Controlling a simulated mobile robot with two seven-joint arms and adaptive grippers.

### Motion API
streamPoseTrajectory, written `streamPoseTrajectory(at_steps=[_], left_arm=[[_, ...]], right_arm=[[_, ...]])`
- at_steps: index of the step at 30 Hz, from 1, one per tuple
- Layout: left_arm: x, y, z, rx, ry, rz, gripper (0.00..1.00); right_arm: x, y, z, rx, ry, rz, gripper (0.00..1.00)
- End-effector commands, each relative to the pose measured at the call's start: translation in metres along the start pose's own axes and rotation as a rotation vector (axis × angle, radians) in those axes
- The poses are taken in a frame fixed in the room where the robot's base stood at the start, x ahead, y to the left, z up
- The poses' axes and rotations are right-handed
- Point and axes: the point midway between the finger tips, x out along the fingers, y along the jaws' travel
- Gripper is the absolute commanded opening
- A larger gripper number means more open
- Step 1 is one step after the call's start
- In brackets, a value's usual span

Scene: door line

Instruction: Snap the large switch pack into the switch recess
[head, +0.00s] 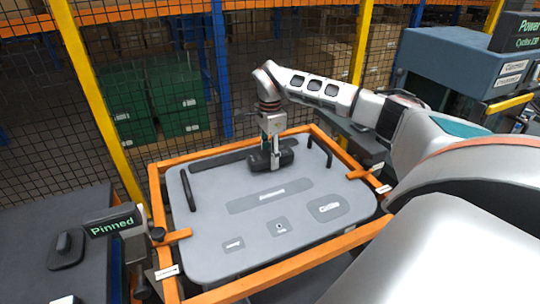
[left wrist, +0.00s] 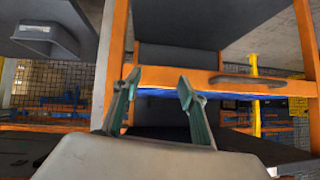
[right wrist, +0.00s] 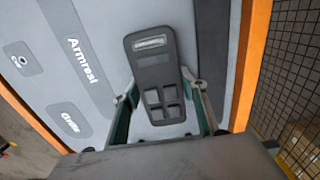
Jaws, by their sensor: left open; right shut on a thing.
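The large switch pack (head: 286,157) is a dark, rounded, elongated block with several square buttons and a small label. It lies at the far middle of the grey door panel (head: 215,225). My right gripper (head: 271,152) points down and is shut on it. In the right wrist view the pack (right wrist: 154,68) sits between the two fingers, over the pale panel. The switch recess is not distinct; the pack and gripper may cover it. I cannot tell whether the pack touches the panel. My left gripper (left wrist: 158,84) is open and empty, away from the panel.
An orange frame (head: 268,276) surrounds the panel, with dark handles (head: 188,190) (head: 320,152) at its sides. The panel has flat marked areas, including Armrest (right wrist: 85,60). A dark table (head: 85,270) stands left, a blue-grey cabinet (head: 440,62) right. Mesh fencing stands behind.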

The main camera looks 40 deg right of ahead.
Motion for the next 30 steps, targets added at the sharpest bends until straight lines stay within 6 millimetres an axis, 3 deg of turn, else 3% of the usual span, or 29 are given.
streamPoseTrajectory(at_steps=[30], left_arm=[[-0.0001, -0.0001, 0.0008, 0.0, -0.002, 0.0, 0.42]], right_arm=[[0.0091, 0.0001, -0.0001, 0.001, 0.0, 0.0, 0.16]])
